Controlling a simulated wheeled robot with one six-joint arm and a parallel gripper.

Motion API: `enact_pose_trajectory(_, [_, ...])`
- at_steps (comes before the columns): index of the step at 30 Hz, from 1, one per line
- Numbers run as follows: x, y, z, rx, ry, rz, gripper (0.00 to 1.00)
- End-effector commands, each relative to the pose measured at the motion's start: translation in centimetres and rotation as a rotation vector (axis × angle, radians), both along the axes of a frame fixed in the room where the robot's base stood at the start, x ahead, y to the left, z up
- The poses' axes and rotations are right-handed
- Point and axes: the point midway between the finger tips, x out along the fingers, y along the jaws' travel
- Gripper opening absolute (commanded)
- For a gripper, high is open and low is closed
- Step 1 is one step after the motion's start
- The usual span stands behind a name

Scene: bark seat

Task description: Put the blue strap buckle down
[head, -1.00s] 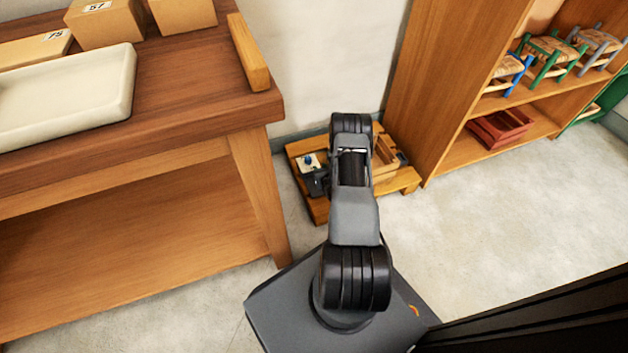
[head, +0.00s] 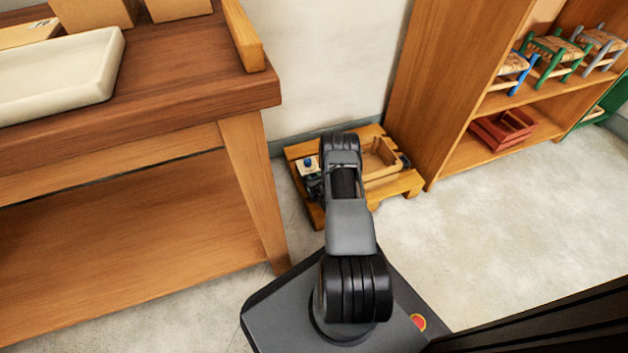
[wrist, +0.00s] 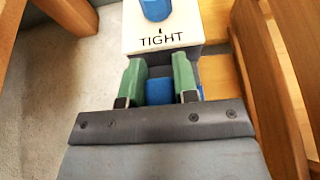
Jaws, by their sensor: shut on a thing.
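In the wrist view my gripper (wrist: 159,74) is shut, with its two green-padded fingers on either side of the blue strap buckle (wrist: 160,91). Only part of the buckle shows between the fingers. Just beyond the fingertips is a white block (wrist: 160,28) marked "TIGHT", with a blue knob (wrist: 156,9) on top. In the head view the white block (head: 303,164) is at the left of a low wooden platform (head: 411,184). My gripper (head: 313,186) is low beside it, mostly dark and unclear; the buckle cannot be made out there.
An open wooden crate (head: 383,172) sits on the platform's right side, close to my arm. A wooden workbench (head: 190,105) stands at the left and a shelf unit (head: 425,110) at the right, with a red crate (head: 503,130) and small stools. Floor at the right is clear.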

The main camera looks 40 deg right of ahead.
Motion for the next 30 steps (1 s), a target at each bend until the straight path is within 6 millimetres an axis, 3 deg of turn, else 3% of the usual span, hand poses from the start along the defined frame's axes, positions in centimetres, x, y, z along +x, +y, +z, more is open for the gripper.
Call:
enact_pose_trajectory(7, [0.0,0.0,-0.3,0.000,0.000,0.000,0.00])
enact_pose_trajectory(8, [0.0,0.0,-0.3,0.000,0.000,0.000,0.30])
enact_pose_trajectory(15, [0.0,0.0,-0.3,0.001,0.001,0.001,0.53])
enact_pose_trajectory(24, [0.0,0.0,0.1,0.000,-0.001,0.000,0.53])
enact_pose_trajectory(30, [-2.5,0.6,1.5,0.002,0.004,0.000,0.53])
